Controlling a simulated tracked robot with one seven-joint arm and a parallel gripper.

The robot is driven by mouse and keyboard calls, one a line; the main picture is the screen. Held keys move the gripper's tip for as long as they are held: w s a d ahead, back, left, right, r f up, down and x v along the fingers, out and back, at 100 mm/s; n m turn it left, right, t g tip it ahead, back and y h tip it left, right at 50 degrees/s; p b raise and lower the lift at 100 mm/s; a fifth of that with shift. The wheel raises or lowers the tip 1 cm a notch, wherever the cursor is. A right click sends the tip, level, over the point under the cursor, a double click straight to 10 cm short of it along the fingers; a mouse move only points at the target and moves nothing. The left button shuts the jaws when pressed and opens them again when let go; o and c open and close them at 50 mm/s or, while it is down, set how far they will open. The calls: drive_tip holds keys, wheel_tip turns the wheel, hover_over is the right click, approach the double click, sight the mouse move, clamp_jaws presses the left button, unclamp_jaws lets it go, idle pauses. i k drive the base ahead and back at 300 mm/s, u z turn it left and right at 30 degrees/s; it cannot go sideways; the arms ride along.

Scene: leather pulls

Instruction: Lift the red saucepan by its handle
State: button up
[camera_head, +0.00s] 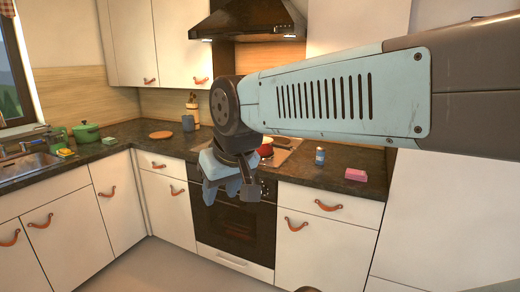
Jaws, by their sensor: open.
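The red saucepan (265,151) is on the stove top, mostly hidden behind my arm; only a small red part with a pale top shows. Its handle cannot be made out. My gripper (229,194) hangs pointing down in front of the oven, on the near side of the counter edge. It is open, and I see nothing between its fingers. In the picture it is below and left of the saucepan, and the two look apart.
A green pot (87,133) is at left. The floor before the oven (232,222) looks clear.

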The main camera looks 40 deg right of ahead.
sight(266, 148)
drive_tip(key=z, duration=0.45)
drive_tip(key=i, duration=1)
drive_tip(key=u, duration=0.05)
